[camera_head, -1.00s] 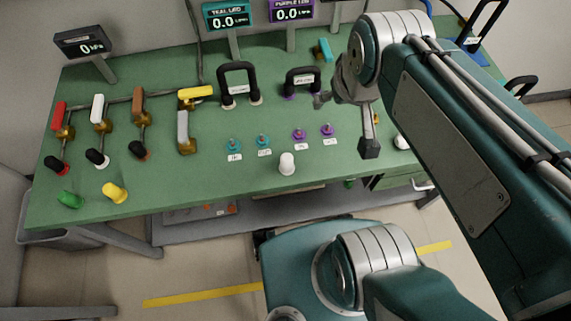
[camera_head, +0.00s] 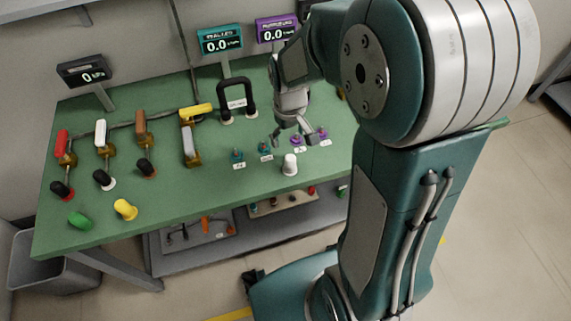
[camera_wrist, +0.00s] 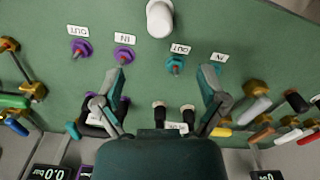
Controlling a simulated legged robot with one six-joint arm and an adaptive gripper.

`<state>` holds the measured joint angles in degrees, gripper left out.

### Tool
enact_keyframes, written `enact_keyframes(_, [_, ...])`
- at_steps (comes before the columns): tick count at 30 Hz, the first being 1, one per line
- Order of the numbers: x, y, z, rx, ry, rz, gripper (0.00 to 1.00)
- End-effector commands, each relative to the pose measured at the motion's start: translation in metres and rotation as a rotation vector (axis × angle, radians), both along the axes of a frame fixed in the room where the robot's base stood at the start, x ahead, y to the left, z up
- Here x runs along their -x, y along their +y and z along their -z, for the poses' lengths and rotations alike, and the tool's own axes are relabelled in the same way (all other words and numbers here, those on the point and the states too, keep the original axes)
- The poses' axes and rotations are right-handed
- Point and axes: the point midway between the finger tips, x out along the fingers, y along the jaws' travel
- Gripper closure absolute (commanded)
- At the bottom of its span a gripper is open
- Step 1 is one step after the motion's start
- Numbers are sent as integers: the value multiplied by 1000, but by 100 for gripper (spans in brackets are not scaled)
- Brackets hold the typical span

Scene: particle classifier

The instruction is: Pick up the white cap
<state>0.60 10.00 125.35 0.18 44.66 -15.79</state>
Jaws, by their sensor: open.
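The white cap (camera_head: 290,164) stands on the green table near its front edge, right of the middle. My gripper (camera_head: 295,142) is above the table, just behind the cap in the head view. In the wrist view my gripper (camera_wrist: 163,78) has its two fingers spread wide, with nothing between them but green table and a teal fitting. The fingers are apart from the cap.
Teal (camera_head: 237,156) and purple (camera_head: 297,140) fittings with labels sit beside the cap. A black handle (camera_head: 237,98) stands behind. Valves with coloured levers, a green cap (camera_head: 79,220) and a yellow cap (camera_head: 125,209) are at the left. The table front left of the white cap is clear.

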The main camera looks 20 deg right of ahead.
Motion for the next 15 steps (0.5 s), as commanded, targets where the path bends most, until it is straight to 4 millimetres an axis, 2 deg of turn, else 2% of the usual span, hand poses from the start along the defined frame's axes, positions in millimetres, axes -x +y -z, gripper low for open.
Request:
enact_keyframes(4, [2,-1,27,-1,5,1,8])
enact_keyframes(11, [3,2,47,2,1,0,8])
enact_keyframes(15, [9,3,67,2,5,0,8])
